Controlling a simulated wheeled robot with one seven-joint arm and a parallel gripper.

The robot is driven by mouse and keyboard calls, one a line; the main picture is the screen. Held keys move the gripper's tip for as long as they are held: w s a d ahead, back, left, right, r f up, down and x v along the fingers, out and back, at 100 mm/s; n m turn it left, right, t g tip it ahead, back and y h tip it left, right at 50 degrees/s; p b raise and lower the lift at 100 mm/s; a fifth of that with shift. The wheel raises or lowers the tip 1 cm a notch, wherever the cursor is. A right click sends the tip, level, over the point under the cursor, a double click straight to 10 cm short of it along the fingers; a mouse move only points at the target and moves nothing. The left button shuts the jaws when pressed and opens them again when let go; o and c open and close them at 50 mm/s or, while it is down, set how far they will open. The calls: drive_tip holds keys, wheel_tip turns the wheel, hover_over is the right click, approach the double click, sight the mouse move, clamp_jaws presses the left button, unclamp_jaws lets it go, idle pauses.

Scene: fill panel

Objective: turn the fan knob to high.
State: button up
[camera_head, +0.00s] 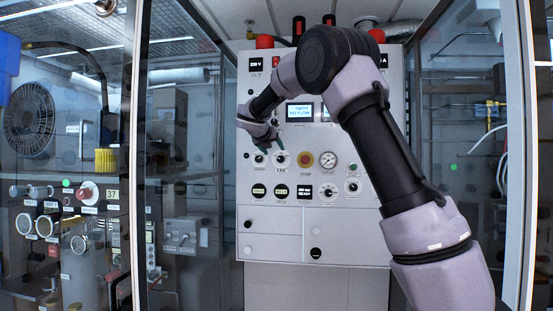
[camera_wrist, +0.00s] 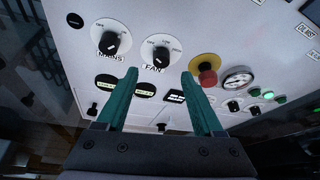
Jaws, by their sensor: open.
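The fan knob (camera_wrist: 161,55) is a black knob on a white round dial labelled FAN, on the white panel. Small position marks ring the dial; I cannot tell surely which one it points to. It also shows in the head view (camera_head: 280,158). My gripper (camera_wrist: 159,74) is open, its two green fingers apart and empty. In the wrist view the knob lies between and beyond the fingertips, with no contact visible. In the head view my gripper (camera_head: 267,147) is in front of the panel, just above the knob row.
The mains knob (camera_wrist: 110,42) is left of the fan knob. A red emergency button (camera_wrist: 207,70) on yellow and a gauge (camera_wrist: 238,80) are to the right. Green displays (camera_wrist: 145,89) sit below. Glass doors (camera_head: 181,100) flank the panel.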

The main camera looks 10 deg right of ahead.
sight(279, 157)
drive_tip(key=x, duration=0.8)
drive_tip(key=shift+w+d+f, duration=0.1)
drive_tip(key=shift+f, duration=0.1)
clamp_jaws()
